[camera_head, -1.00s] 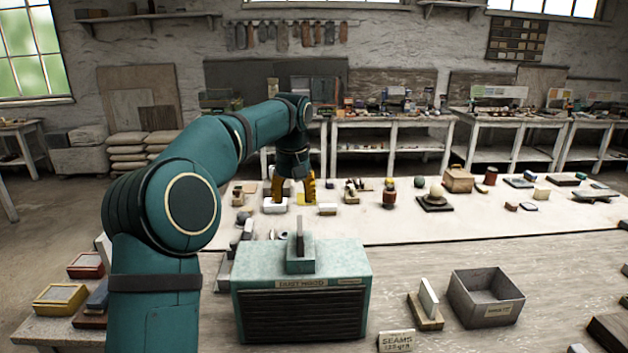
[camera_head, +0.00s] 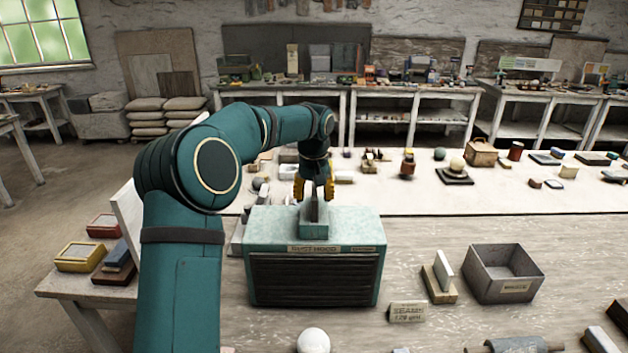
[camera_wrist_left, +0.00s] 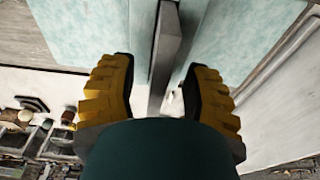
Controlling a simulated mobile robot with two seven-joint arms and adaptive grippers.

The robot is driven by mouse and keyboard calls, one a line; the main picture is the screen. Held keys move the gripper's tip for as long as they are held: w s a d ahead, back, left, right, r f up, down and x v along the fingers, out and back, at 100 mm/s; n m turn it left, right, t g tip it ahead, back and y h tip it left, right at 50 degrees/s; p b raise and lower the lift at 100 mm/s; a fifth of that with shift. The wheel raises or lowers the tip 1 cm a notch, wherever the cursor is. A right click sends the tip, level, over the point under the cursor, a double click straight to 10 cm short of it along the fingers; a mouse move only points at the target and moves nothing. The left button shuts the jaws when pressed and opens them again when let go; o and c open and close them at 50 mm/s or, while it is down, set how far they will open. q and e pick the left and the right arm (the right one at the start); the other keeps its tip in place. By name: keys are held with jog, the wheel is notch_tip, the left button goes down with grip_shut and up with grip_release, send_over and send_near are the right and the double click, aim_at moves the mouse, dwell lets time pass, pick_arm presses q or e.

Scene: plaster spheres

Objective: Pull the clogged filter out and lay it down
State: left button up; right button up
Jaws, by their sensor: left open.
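The teal dust hood (camera_head: 315,272) sits on the bench, with a dark slatted front and a label. The clogged filter (camera_head: 314,212), a thin grey plate, stands upright in the raised slot on its top. In the left wrist view the filter (camera_wrist_left: 167,45) shows as a narrow bar running between the teal surfaces. My left gripper (camera_head: 314,193) is over the hood top, pointing down, with its yellow fingers open. In the wrist view the left gripper (camera_wrist_left: 160,92) has a finger on each side of the filter's line, with gaps visible. The right gripper is not in view.
A grey metal bin (camera_head: 503,274) and a small wooden stand with a white plate (camera_head: 443,272) are to the hood's right. A sign (camera_head: 408,311) and a white sphere (camera_head: 313,341) are in front. Bare bench lies between the hood and stand.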

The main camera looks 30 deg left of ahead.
pick_arm(q)
jog(key=shift+w+f, duration=0.2)
jog(key=shift+f, duration=0.9)
jog(key=shift+c, duration=0.4)
grip_shut()
jog(key=shift+r, duration=0.15)
jog(key=shift+r+p, duration=3.1)
jog(key=shift+r, duration=0.3)
